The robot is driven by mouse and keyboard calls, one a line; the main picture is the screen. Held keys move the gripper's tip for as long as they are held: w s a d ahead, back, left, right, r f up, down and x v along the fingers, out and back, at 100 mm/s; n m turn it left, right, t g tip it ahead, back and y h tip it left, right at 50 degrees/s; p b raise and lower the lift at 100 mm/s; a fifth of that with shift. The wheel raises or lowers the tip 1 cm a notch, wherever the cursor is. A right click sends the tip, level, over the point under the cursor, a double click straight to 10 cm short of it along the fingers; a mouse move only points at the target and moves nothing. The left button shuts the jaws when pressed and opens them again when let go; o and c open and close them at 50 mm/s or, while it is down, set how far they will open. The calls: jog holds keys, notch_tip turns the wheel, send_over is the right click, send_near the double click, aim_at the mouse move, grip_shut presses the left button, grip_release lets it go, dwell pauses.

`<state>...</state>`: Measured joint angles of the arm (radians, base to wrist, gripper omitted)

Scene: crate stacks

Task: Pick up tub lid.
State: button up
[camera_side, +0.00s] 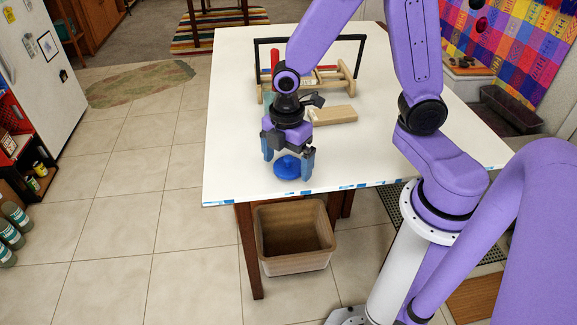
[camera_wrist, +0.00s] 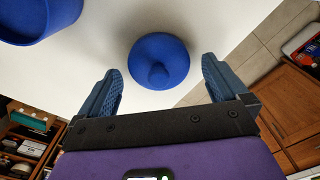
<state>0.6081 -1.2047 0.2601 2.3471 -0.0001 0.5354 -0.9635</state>
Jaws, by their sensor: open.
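The tub lid, a round blue disc with a knob on top (camera_side: 287,171), lies on the white table near its front edge. In the wrist view the lid (camera_wrist: 159,46) shows between the two fingertips, knob toward the camera. My gripper (camera_side: 288,164) is open and points down just over the lid, one finger on each side. I cannot tell whether the fingers touch it. The wrist view also shows both blue-grey fingers of my gripper (camera_wrist: 160,66) apart, with nothing held. A blue tub (camera_wrist: 42,20) shows partly at the upper left of the wrist view; I cannot make it out in the side view.
The white table (camera_side: 235,140) has clear room left of my gripper. Behind stand a wooden block (camera_side: 333,115), a wooden rack (camera_side: 340,85) and a black frame (camera_side: 358,50). A bin (camera_side: 295,262) stands on the floor below the table's front edge.

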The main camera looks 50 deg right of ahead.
jog(key=shift+f, duration=0.35)
jog(key=c, duration=1.1)
jog(key=shift+o, duration=0.2)
jog(key=shift+r, duration=0.2)
